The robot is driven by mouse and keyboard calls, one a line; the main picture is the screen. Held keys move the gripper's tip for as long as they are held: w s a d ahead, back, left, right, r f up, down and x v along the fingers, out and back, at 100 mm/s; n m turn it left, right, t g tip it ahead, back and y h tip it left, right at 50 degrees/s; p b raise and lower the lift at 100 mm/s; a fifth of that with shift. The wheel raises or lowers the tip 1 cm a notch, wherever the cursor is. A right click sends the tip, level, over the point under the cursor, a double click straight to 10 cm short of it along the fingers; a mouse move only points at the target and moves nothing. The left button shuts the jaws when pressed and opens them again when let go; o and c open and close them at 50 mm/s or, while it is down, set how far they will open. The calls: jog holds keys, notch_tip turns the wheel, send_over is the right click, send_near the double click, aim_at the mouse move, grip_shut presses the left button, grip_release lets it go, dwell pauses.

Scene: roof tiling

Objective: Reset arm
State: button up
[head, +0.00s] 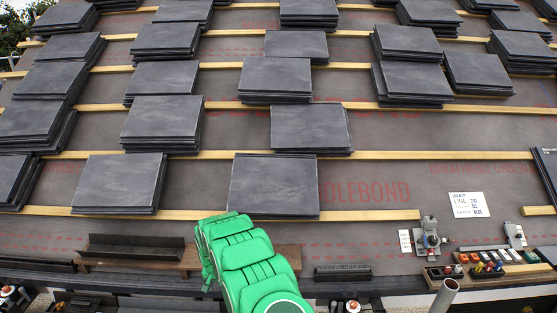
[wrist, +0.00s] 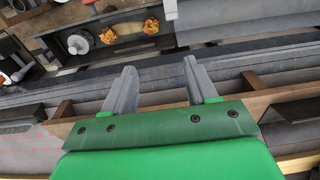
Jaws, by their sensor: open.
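My green arm (head: 250,265) rises from the bottom middle of the head view, in front of the lower edge of the roof. Its fingers cannot be made out in the head view. In the wrist view my gripper (wrist: 158,78) has its two grey fingers spread apart, with nothing between them. Below and beyond the fingers are a brown wooden board (wrist: 262,98) and dark long strips along the roof edge.
Stacks of dark slates (head: 275,184) lie along wooden battens (head: 375,215) on grey membrane. A brown plank (head: 287,256) lies behind my arm. At right are a metal device (head: 430,240), a white card (head: 468,205) and a tool tray (head: 490,268). A dark tray (wrist: 115,38) holds orange-brown pieces.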

jog(key=s+d+r, duration=0.2)
jog(key=d+r, duration=0.2)
jog(key=r, duration=0.4)
jog(key=s+d+r+g, duration=0.1)
jog(key=d+r, duration=0.3)
jog(key=r, duration=0.4)
jog(key=s+d+r, duration=0.2)
jog(key=d+r, duration=0.3)
jog(key=r, duration=0.3)
jog(key=s+d+r, duration=0.9)
jog(key=r, duration=0.3)
jog(key=s+d+r+g, duration=0.1)
jog(key=s+d+r, duration=0.45)
jog(key=s, duration=0.35)
jog(key=s+d+r, duration=0.4)
jog(key=s+d, duration=0.2)
jog(key=s, duration=0.4)
jog(key=s+d, duration=0.2)
jog(key=s, duration=0.6)
jog(key=s+d+r, duration=0.1)
jog(key=s+d, duration=0.1)
jog(key=s, duration=0.6)
jog(key=shift+s+d+g, duration=0.3)
jog(key=shift+s+g, duration=0.1)
